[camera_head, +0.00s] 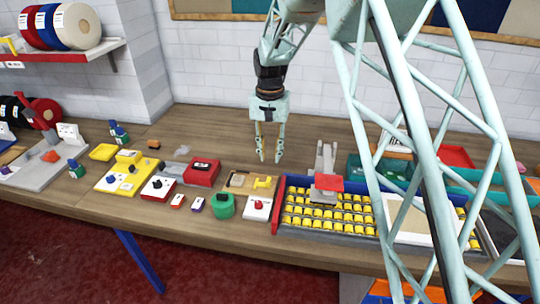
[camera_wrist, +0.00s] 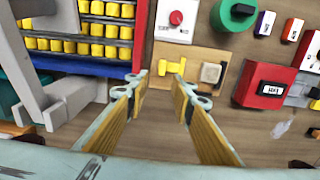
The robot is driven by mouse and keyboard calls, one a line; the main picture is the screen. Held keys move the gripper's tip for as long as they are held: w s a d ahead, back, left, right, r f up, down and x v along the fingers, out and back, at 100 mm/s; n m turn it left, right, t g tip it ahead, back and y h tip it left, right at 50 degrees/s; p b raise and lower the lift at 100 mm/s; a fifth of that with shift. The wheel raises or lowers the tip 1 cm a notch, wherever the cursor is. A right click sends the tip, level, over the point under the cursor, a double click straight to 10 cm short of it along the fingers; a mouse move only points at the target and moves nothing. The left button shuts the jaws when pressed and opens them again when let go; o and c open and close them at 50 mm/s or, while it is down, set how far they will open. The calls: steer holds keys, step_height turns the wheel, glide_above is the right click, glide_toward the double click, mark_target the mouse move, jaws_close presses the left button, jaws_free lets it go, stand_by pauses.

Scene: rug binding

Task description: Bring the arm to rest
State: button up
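My gripper (camera_head: 270,150) hangs pointing down above the workbench (camera_head: 330,135), in front of the white brick wall. Its two fingers with yellow-tan pads also show in the wrist view (camera_wrist: 160,88). They are apart, with nothing between them. Below and just beyond the fingertips lies a wooden board (camera_wrist: 192,60) with a yellow handle-like part (camera_wrist: 171,68) on it. The board also shows in the head view (camera_head: 238,181). The gripper touches nothing that I can see.
Red (camera_head: 202,172), yellow and green devices sit to the left. A shelf with rolls (camera_head: 75,26) hangs upper left.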

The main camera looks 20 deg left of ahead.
stand_by(0.3)
steer(key=s+d+r+t+b, duration=0.1)
steer(key=s+d+r, duration=0.1)
steer(key=d+r, duration=0.6)
steer(key=s+d+r+b, duration=0.1)
steer(key=s+d+r, duration=0.2)
steer(key=d+r, duration=0.55)
steer(key=s+d+r+m+t+b, duration=0.1)
steer(key=s+d+r, duration=0.35)
steer(key=d, duration=0.25)
steer(key=s+d+r+b, duration=0.1)
steer(key=s+d+r, duration=0.35)
steer(key=d, duration=0.25)
steer(key=s+d+r+t+b, duration=0.1)
steer(key=s+d, duration=0.5)
steer(key=s, duration=0.2)
steer(key=s+d+r+b, duration=0.1)
steer(key=s+d, duration=0.5)
steer(key=s, duration=0.3)
steer(key=s+d+f+b, duration=0.1)
steer(key=s+d+f, duration=0.1)
steer(key=s, duration=0.6)
steer(key=s+d+f+t, duration=0.1)
steer(key=s+d, duration=0.3)
steer(key=s, duration=0.4)
steer(key=shift+s+f+m+b, duration=0.25)
steer(key=shift+f+m+b, duration=0.15)
steer(key=shift+f, duration=0.2)
